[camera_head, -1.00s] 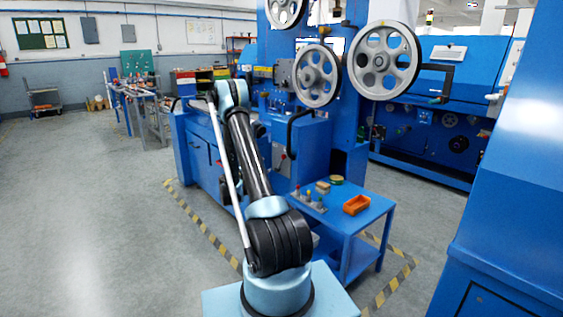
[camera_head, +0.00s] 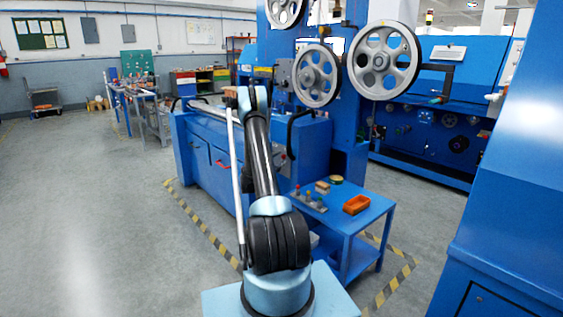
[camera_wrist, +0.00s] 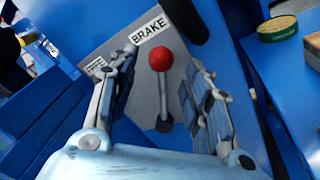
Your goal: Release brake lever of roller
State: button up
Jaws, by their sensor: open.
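The brake lever (camera_wrist: 163,92) is a grey rod with a red ball knob (camera_wrist: 161,58), on a grey plate with a white "BRAKE" label (camera_wrist: 149,29) in the wrist view. My gripper (camera_wrist: 156,68) is open, its two fingers to either side of the lever, with a visible gap on both sides. I cannot tell how deep the knob lies between the fingers. In the head view my arm hides the gripper and most of the lever plate. The grey roller wheels (camera_head: 317,75) are on the blue machine above and right.
A round yellow-green tin (camera_wrist: 277,27) shows at right in the wrist view. A dark handle (camera_wrist: 186,18) is close above the lever.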

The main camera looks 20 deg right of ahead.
jog(key=shift+x, duration=1.6)
grip_shut()
